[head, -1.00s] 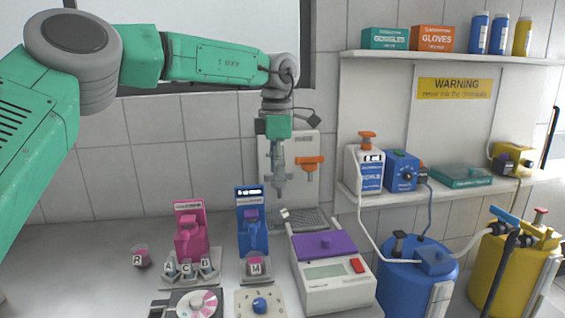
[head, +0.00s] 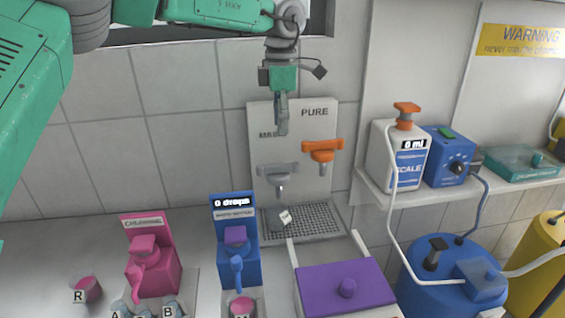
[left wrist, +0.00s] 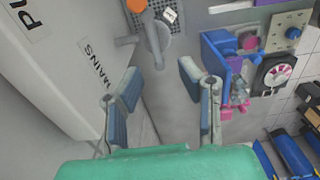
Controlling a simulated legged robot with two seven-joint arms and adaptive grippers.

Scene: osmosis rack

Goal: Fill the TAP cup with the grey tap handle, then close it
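The grey tap handle (head: 278,172) is on a pale wall panel, to the left of an orange tap handle (head: 322,150). The small white TAP cup (head: 285,217), its label too small to read, stands below the grey tap on a grey grid. It also shows in the left wrist view (left wrist: 170,16). My left gripper (head: 282,130) points down above the grey handle, apart from it, and covers part of the MAINS label. In the left wrist view my left gripper (left wrist: 160,82) has its fingers spread with nothing between them. The right gripper is out of view.
A blue dispenser (head: 238,260) and a pink dispenser (head: 152,272) stand to the left. A purple-lidded device (head: 345,285) is in front of the grid (head: 310,222). A shelf with a white scale bottle (head: 395,155) is at right, above a blue barrel (head: 430,270).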

